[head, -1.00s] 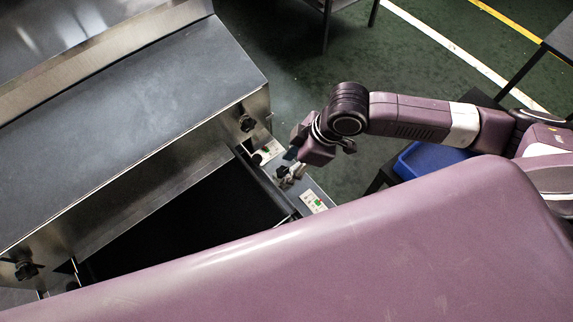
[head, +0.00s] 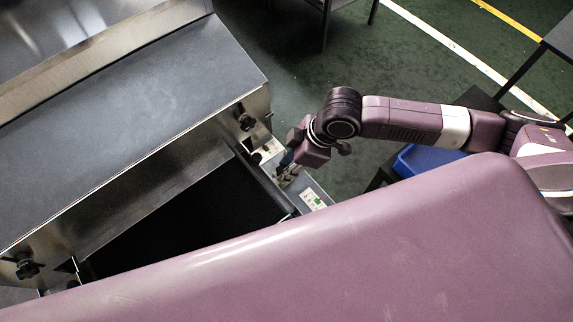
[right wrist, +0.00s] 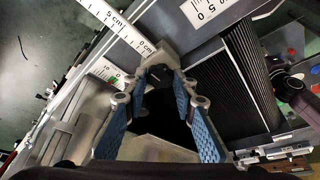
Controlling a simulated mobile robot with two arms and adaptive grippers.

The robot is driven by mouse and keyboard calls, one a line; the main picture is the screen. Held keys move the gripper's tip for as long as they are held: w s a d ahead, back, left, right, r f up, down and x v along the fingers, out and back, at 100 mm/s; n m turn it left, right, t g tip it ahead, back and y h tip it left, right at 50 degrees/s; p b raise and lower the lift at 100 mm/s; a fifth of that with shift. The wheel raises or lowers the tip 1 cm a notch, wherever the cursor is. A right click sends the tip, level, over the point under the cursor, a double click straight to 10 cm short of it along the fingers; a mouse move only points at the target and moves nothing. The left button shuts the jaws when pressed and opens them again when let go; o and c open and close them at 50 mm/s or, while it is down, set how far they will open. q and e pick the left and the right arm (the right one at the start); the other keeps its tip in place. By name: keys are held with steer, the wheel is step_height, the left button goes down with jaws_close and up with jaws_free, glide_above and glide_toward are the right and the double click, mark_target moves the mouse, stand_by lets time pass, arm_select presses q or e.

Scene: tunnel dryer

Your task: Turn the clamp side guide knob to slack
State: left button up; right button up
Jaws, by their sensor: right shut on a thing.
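My right gripper (head: 286,167) is at the side rail by the mouth of the dryer. In the right wrist view its two blue-padded fingers (right wrist: 160,76) close in on a dark piece (right wrist: 160,98), which I take to be the side guide knob. The fingers and wrist hide most of it, so its turn angle cannot be told. A grey metal block (right wrist: 170,55) lies just beyond the fingertips, beside a white centimetre scale (right wrist: 118,24). My left gripper is not in view.
The dryer's steel hood (head: 130,110) carries black knobs at its right (head: 246,123) and left (head: 27,270) ends. The dark belt (head: 190,215) runs under it. A blue bin (head: 425,160) stands beneath my right arm.

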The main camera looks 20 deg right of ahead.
steer(key=shift+w+r+n+g+p, duration=0.15)
steer(key=shift+n+g+p, duration=0.15)
steer(key=shift+n+p, duration=0.4)
steer(key=shift+n+g, duration=0.3)
steer(key=shift+n, duration=0.6)
steer(key=shift+w+n+g+y+p, duration=0.15)
steer(key=shift+n+g+y+p, duration=0.2)
steer(key=shift+n, duration=0.55)
steer(key=shift+n+g, duration=0.35)
steer(key=shift+n, duration=0.55)
steer(key=n, duration=0.2)
steer(key=n+g+b, duration=0.1)
steer(key=n+g+h, duration=0.1)
steer(key=n, duration=0.1)
steer(key=shift+w+a+n+b, duration=0.15)
steer(key=shift+w+n+b, duration=0.15)
steer(key=n+h+b, duration=0.1)
steer(key=n, duration=0.1)
steer(key=n+g+b, duration=0.1)
steer(key=n, duration=0.2)
steer(key=shift+w+a+h, duration=0.1)
steer(key=shift+h, duration=0.25)
steer(key=shift+n, duration=0.4)
